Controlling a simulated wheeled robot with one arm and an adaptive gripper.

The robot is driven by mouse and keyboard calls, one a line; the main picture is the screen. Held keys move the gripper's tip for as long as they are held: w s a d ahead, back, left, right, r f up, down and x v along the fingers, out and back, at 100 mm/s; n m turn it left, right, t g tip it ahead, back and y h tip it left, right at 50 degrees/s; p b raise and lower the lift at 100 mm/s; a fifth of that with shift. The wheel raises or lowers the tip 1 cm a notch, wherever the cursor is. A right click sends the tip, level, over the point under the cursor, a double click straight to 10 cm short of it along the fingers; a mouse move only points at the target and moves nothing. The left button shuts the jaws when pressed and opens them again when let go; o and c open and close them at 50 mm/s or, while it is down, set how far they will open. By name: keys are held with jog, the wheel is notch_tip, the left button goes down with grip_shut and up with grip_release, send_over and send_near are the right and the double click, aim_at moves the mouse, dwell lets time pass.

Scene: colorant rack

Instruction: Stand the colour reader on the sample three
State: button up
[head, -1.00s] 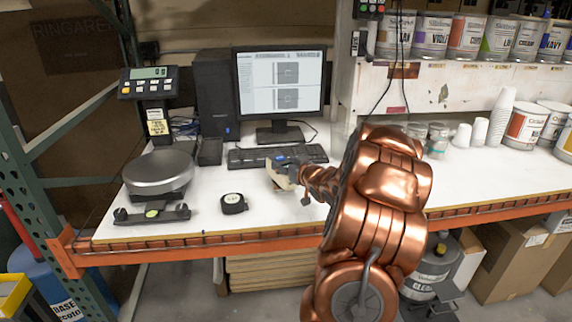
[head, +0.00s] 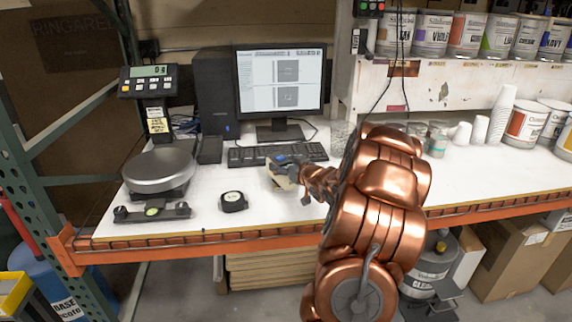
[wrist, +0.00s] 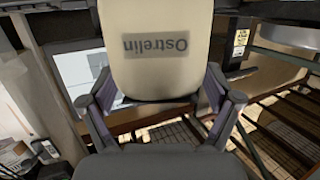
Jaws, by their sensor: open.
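A cream, rounded body marked "Ostrelin" (wrist: 155,45) fills the space between the fingers of my gripper (wrist: 160,108) in the wrist view. It is probably the colour reader, but I cannot confirm that. In the head view it is a small cream shape (head: 281,178), partly hidden by my gripper (head: 290,163), over the table in front of the keyboard. My gripper is open, with one finger on each side of the body. I cannot make out which thing is sample three; my copper arm hides part of the table.
A black tape measure (head: 233,202) and a dark bar-shaped device (head: 152,212) lie at the table's front left. A round scale (head: 158,171) stands behind. A keyboard (head: 277,153) and monitor (head: 279,82) are at the back. Cups (head: 500,118) and paint cans (head: 525,125) stand at right.

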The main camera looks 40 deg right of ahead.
jog(key=shift+r, duration=0.15)
jog(key=b+v, duration=0.1)
jog(key=v, duration=1.1)
jog(key=shift+b, duration=0.4)
jog(key=s+a+f+g, duration=0.15)
jog(key=a+g, duration=0.25)
jog(key=a, duration=0.4)
jog(key=s+a+f+g, duration=0.1)
jog(key=a+f+g, duration=0.2)
jog(key=a+g, duration=0.35)
jog(key=s+a+f+n+g+y, duration=0.1)
jog(key=s+a+n+g+y, duration=0.2)
jog(key=s+a, duration=2)
jog(key=a+g+y, duration=0.1)
jog(key=a+g, duration=0.2)
jog(key=shift+s+a, duration=0.35)
jog(key=shift+a, duration=0.05)
